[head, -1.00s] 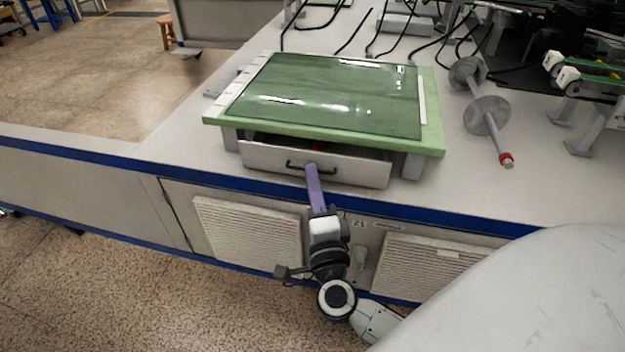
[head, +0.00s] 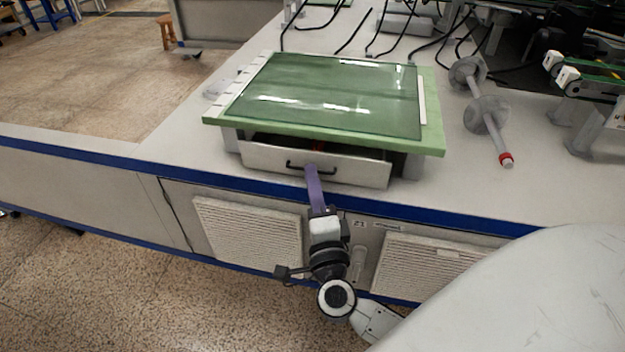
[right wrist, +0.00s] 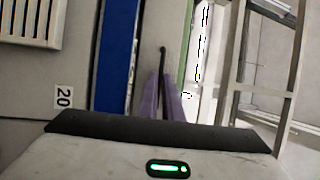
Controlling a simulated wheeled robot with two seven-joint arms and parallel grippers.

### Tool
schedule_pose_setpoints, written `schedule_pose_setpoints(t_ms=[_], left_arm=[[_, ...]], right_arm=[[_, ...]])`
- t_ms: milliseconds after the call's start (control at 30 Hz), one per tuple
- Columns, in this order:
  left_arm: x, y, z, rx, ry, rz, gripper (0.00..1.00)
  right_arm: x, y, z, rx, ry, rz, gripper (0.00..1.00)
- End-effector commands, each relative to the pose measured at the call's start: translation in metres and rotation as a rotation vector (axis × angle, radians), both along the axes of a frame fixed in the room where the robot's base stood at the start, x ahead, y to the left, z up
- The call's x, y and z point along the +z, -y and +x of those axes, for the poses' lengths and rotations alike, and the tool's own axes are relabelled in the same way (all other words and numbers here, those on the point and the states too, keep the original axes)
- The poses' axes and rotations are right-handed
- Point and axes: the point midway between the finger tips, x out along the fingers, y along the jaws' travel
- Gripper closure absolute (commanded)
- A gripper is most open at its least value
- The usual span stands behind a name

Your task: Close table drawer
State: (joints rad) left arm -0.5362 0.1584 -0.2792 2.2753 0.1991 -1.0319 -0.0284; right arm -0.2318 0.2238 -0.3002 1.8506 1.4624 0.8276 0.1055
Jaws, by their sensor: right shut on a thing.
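The table drawer (head: 345,169) is a pale grey box front under the green-topped stand, and it stands partly open. A dark gap with something red inside shows above its front. Its black handle (head: 294,165) is on the front face. In the right wrist view the purple fingers (right wrist: 161,88) are closed around the end of the dark handle (right wrist: 163,52). My left gripper is not in view.
The green stand top (head: 433,130) carries a glassy sheet. A grey spindle with discs and a red end (head: 506,159) lies to the right on the white bench (head: 480,195). Black cables run behind. The bench edge is blue (head: 430,211).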

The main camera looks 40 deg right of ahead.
Motion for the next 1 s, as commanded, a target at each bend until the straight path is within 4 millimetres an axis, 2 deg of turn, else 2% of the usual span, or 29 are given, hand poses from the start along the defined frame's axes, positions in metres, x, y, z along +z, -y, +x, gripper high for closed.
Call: schedule_pose_setpoints(t_ms=[300, 467, 600, 833, 867, 900, 1000], left_arm=[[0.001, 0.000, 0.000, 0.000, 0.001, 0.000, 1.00], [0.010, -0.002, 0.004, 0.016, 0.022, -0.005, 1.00], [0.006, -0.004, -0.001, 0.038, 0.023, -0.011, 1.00], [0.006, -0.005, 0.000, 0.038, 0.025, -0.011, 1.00], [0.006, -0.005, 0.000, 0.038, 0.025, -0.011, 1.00], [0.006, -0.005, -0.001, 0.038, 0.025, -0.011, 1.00], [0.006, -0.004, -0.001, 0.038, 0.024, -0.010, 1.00]], right_arm=[[0.000, 0.001, 0.002, 0.002, 0.000, 0.000, 1.00], [0.003, 0.015, 0.015, 0.002, 0.001, -0.003, 1.00], [0.001, 0.028, 0.026, 0.003, -0.001, -0.001, 1.00], [0.001, 0.029, 0.026, 0.002, 0.001, -0.001, 1.00], [0.001, 0.030, 0.026, 0.002, 0.001, -0.001, 0.91], [0.001, 0.030, 0.026, 0.002, 0.001, -0.001, 0.86], [0.001, 0.030, 0.026, 0.001, 0.001, -0.001, 0.86]])
